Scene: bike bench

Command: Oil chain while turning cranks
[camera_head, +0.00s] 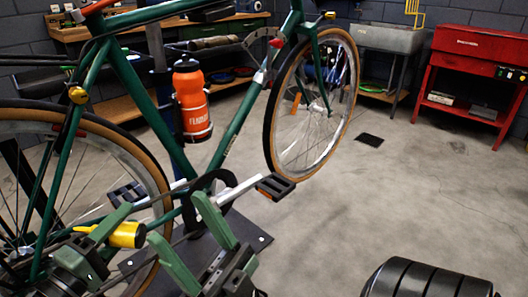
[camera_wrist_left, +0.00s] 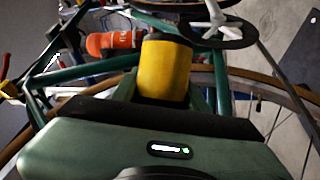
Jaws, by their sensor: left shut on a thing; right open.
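A green bike (camera_head: 119,77) stands in a work stand. Its dark chainring (camera_head: 226,187) sits at the bottom bracket, with a silver crank arm (camera_head: 238,190) reaching right to a black pedal (camera_head: 276,186). Another pedal (camera_head: 128,195) is on the left. My left gripper (camera_head: 98,238) is shut on a yellow oil bottle (camera_head: 127,235), lying roughly sideways by the rear wheel. In the left wrist view the bottle (camera_wrist_left: 165,70) stands out between the fingers, below the chainring (camera_wrist_left: 222,32). My right gripper (camera_head: 180,220) is open and empty, just below the crank area. The chain is hard to make out.
An orange water bottle (camera_head: 191,101) is on the frame. The rear wheel (camera_head: 150,170) is close to my left gripper, and the front wheel (camera_head: 318,150) is farther off. A red cart (camera_head: 470,70) and a grey sink (camera_head: 390,38) stand behind. The floor at right is mostly clear.

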